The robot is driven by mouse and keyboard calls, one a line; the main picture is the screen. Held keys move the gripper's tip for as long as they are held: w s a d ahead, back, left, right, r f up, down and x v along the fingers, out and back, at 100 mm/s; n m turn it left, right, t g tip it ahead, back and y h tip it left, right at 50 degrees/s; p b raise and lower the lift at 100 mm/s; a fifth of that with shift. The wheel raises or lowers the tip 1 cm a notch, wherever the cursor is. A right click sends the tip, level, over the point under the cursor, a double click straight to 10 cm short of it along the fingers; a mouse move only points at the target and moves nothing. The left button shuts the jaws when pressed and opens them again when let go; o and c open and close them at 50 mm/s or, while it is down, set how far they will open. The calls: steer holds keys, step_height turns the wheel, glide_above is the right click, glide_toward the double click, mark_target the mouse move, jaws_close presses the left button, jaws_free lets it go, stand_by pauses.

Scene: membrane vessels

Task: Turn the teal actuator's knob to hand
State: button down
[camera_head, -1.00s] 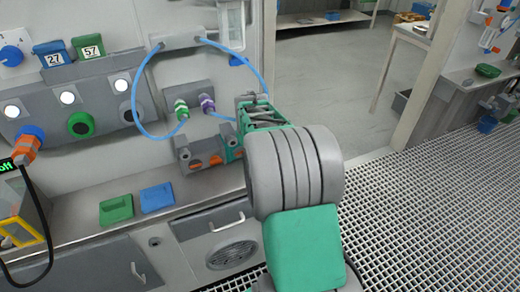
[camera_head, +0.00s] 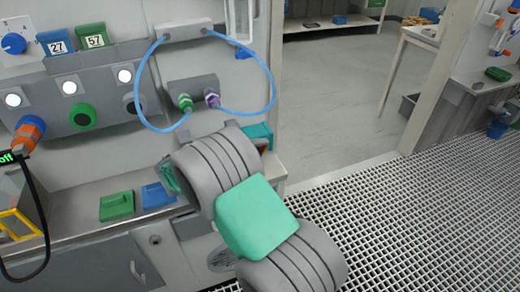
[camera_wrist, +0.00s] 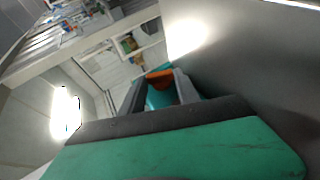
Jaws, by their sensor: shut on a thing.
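The teal actuator (camera_head: 258,132) shows in the head view at the wall's right edge, mostly hidden behind my arm. A bit of orange shows just under its teal top. In the wrist view my gripper (camera_wrist: 159,91) has its two grey fingers on either side of a teal part, with the actuator's orange part (camera_wrist: 159,76) at the fingertips. My gripper is shut on the knob there. The knob's mark and exact setting cannot be made out. In the head view my fingers are hidden behind my own wrist.
A blue hose (camera_head: 272,85) loops from the wall ports close above my arm. A green block (camera_head: 117,206) and a blue block (camera_head: 157,195) lie on the ledge to the left. The grated floor (camera_head: 420,190) to the right is free.

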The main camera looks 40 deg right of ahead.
steer(key=shift+a+f+h+b, duration=0.1)
steer(key=shift+f+h+b, duration=0.2)
steer(key=shift+h, duration=0.4)
steer(key=shift+r+n, duration=0.1)
steer(key=shift+n, duration=0.2)
steer(key=c, duration=0.9)
jaws_free()
steer(key=shift+r, duration=0.1)
